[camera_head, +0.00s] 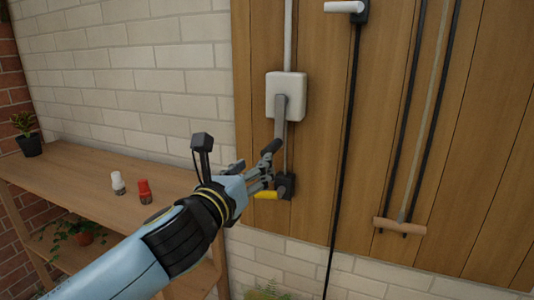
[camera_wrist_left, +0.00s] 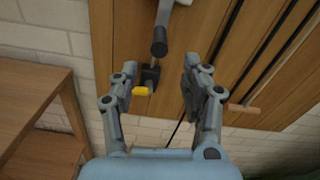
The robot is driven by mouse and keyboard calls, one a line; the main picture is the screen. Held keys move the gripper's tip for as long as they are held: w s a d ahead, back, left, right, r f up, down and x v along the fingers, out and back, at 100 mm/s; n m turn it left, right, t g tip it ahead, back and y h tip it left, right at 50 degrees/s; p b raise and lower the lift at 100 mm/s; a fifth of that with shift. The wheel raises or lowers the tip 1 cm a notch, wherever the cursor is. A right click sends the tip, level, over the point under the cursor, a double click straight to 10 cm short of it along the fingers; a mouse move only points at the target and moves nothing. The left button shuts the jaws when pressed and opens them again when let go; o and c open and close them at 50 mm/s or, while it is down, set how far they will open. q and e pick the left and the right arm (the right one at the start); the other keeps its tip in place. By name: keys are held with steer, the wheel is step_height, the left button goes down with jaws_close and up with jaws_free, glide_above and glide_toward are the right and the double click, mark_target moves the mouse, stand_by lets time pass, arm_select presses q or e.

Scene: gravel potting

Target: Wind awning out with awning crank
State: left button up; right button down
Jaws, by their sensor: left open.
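The awning crank is a grey arm (camera_head: 281,120) hanging from a white box (camera_head: 287,95) on the wooden wall, with a dark knob (camera_head: 271,147) at its lower end. The knob also shows in the left wrist view (camera_wrist_left: 159,48), ahead of and between the fingers, in line with the gap. My left gripper (camera_head: 258,172) is open and empty, just below and left of the knob; it also shows in the left wrist view (camera_wrist_left: 158,76). I cannot tell whether a finger touches the crank. The awning itself is not clearly in view. My right gripper is not in view.
A black box (camera_head: 287,183) with a yellow lever (camera_head: 266,195) sits right below the crank, close to my left fingers. A black rod with a white handle (camera_head: 344,7) and a wooden bar on cords (camera_head: 399,226) hang to the right. A wooden shelf (camera_head: 85,170) stands left.

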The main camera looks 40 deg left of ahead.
mark_target(271, 149)
arm_select(q)
steer(key=x, duration=0.9)
steer(key=shift+w+a+r, duration=0.1)
steer(key=shift+w+a, duration=0.2)
steer(key=shift+w, duration=0.4)
steer(key=shift+c, duration=0.9)
jaws_close()
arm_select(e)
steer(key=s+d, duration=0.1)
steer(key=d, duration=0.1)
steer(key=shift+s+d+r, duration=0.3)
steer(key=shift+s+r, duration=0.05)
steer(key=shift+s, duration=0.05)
